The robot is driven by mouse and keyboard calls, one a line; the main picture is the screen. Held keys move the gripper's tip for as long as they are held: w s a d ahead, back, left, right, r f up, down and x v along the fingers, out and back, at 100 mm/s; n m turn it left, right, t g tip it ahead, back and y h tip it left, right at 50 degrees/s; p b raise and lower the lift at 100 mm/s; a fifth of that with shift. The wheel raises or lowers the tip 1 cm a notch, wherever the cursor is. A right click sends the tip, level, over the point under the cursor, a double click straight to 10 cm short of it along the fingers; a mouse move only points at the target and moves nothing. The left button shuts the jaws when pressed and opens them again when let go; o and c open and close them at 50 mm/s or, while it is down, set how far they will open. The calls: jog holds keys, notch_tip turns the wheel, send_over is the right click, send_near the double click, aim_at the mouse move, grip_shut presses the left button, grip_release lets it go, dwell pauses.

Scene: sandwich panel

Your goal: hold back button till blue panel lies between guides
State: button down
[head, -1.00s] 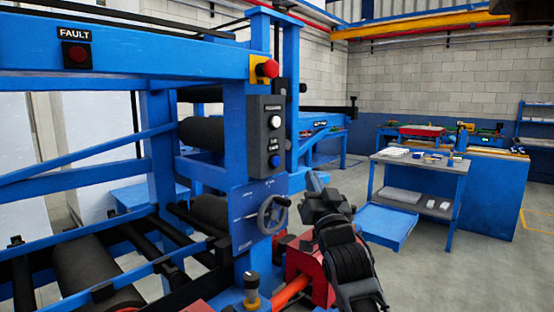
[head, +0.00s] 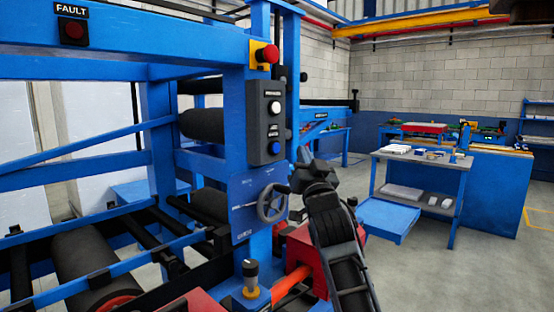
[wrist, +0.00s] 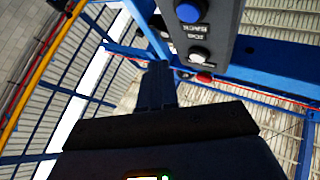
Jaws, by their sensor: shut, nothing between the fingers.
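The dark control box (head: 265,122) on the blue machine post bears a white button (head: 275,108) above and a blue button (head: 275,147) below. In the wrist view the blue button (wrist: 190,12), beside the label "JOG BACK", is at the top edge, with the white button (wrist: 198,55) below it. My gripper (head: 303,154) is just right of the box, near the blue button's height. It also shows shut and empty in the wrist view (wrist: 157,80), with a gap to the buttons in the picture. I cannot pick out the blue panel or the guides surely.
A handwheel (head: 272,203) sticks out below the box. A red stop button (head: 267,54) is above it. Rollers (head: 95,265) lie at lower left.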

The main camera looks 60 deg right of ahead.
aim_at(276, 148)
jog(key=shift+w+d+b, duration=0.2)
jog(key=shift+w+b, duration=0.3)
jog(key=shift+w, duration=0.3)
jog(key=shift+w+d+b, duration=0.2)
jog(key=shift+w+b, duration=0.25)
jog(key=shift+w, duration=0.4)
jog(key=shift+w+d+b, duration=0.2)
jog(key=shift+w+b, duration=0.3)
jog(key=shift+w, duration=0.3)
jog(key=shift+w, duration=0.15)
jog(key=shift+w+d+b, duration=0.1)
jog(key=shift+w+b, duration=0.15)
jog(key=shift+b, duration=0.1)
